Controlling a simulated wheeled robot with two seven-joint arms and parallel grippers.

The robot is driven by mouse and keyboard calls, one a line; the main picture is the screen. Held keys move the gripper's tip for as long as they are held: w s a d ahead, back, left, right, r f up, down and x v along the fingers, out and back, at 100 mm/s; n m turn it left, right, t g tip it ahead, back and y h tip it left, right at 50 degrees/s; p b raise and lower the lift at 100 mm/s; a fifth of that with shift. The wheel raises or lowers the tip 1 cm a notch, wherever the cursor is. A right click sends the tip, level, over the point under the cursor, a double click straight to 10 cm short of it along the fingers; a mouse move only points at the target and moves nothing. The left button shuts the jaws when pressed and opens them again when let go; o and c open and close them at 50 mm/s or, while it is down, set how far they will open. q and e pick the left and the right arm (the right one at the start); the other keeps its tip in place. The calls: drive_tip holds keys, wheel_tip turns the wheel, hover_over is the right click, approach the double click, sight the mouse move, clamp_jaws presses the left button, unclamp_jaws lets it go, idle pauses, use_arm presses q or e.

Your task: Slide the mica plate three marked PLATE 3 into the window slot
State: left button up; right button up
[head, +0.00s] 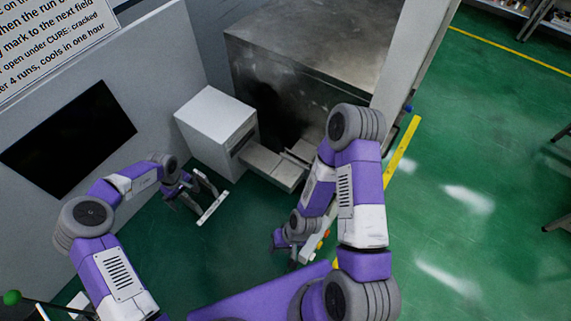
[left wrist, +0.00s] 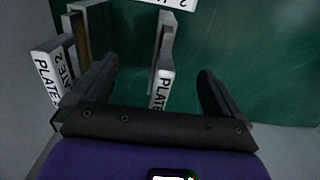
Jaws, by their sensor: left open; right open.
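My left gripper (head: 192,194) is open beside a white-edged piece (head: 213,208) in the head view. In the left wrist view its fingers (left wrist: 158,68) stand apart on either side of an upright thin plate (left wrist: 162,70). That plate's white label reads PLATE; its number is cut off. More labelled plates (left wrist: 47,75) stand to the left, outside the left finger; one appears to read PLATE 2. I cannot tell which one is PLATE 3. My right gripper (head: 288,240) is open and partly hidden by its arm. I cannot make out the window slot.
A white box (head: 215,115) with a grey tray (head: 270,163) stands at the centre, beside a large sooty metal cabinet (head: 300,60). A grey wall with a dark screen (head: 68,140) is at left. Green floor (head: 470,170) is open at right.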

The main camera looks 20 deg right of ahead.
use_arm(q)
drive_tip(key=shift+p, duration=0.6)
use_arm(e)
drive_tip(key=shift+r, duration=0.55)
idle(0.6)
use_arm(q)
drive_tip(key=shift+f, duration=0.1)
drive_tip(key=shift+c, duration=0.2)
clamp_jaws()
idle(0.5)
drive_tip(key=shift+r+p, duration=0.7)
drive_tip(key=shift+r, duration=2.35)
use_arm(e)
drive_tip(key=shift+r, duration=0.7)
